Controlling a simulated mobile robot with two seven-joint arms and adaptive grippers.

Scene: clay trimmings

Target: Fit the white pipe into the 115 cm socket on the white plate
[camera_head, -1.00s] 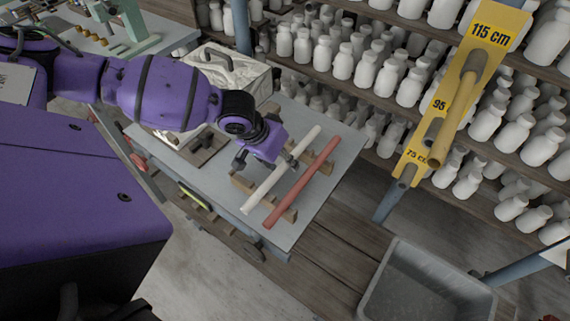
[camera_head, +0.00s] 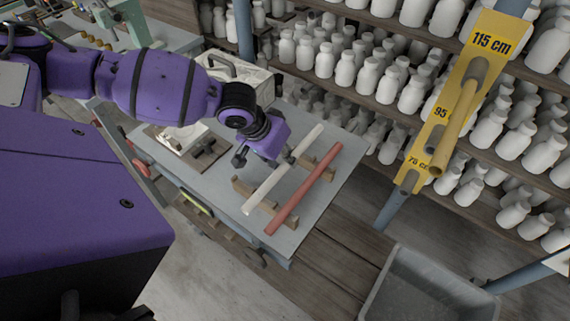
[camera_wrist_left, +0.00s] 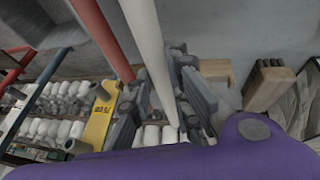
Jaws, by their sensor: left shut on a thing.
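My left gripper (camera_head: 283,160) is shut on the white pipe (camera_head: 262,191) and holds it slanting, seemingly just above the wooden rests on the grey table. In the left wrist view the white pipe (camera_wrist_left: 143,35) runs between the fingers (camera_wrist_left: 168,105). A grey socket (camera_head: 478,70) sits under the 115 cm label, and a yellow pipe (camera_head: 457,122) sticks out from there. The 95 socket is partly hidden behind it. My right gripper is not in view.
A red pipe (camera_head: 305,188) lies close beside the white one on the wooden rests (camera_head: 285,217). Shelves of white bottles (camera_head: 395,80) stand behind. A grey bin (camera_head: 430,285) is at lower right.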

